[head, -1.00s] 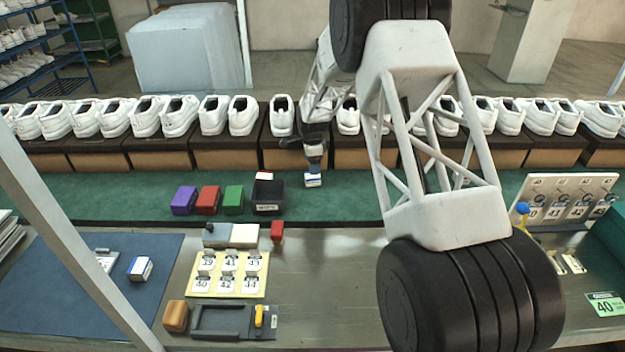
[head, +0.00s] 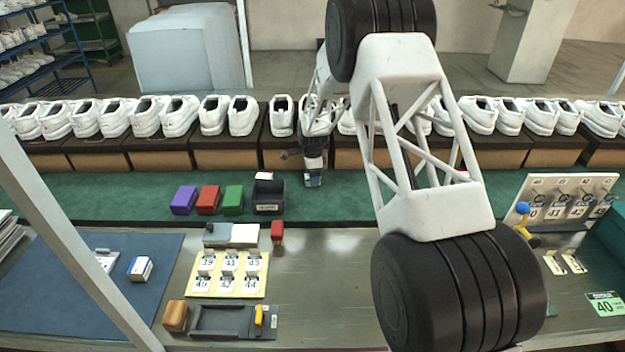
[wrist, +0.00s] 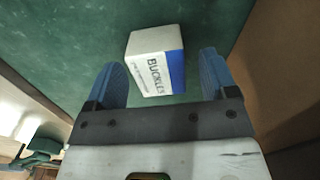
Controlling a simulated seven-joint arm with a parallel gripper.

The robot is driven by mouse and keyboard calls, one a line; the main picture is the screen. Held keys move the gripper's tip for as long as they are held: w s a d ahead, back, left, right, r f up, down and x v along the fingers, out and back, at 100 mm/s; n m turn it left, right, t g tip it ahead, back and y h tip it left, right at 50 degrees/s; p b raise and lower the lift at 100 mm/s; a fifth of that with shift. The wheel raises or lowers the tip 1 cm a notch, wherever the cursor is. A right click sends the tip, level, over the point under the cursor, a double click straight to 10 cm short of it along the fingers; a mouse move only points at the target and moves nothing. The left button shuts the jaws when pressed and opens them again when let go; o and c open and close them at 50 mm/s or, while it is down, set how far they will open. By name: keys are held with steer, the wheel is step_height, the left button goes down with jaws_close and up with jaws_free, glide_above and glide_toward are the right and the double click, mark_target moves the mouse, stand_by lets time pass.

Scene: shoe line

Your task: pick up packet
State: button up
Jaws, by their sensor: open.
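The packet is a small white box with a blue side and the word BUCKLES. In the wrist view the packet (wrist: 155,58) lies on the green surface, between the two blue fingers as seen from there, with a gap on each side. In the head view the packet (head: 313,181) is on the green strip in front of the shoe row, partly covered by my gripper (head: 313,172). My gripper (wrist: 162,64) is open and points down at it. I cannot tell whether the fingertips reach down beside it.
A black bin (head: 268,194) and green (head: 233,200), red (head: 207,200) and purple (head: 183,200) blocks stand left of the packet. White shoes on brown boxes (head: 290,153) line the back. Another white-and-blue packet (head: 140,268) lies on the blue mat (head: 60,300).

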steer(key=shift+f, duration=0.6)
steer(key=shift+c, duration=0.4)
steer(key=c, duration=1)
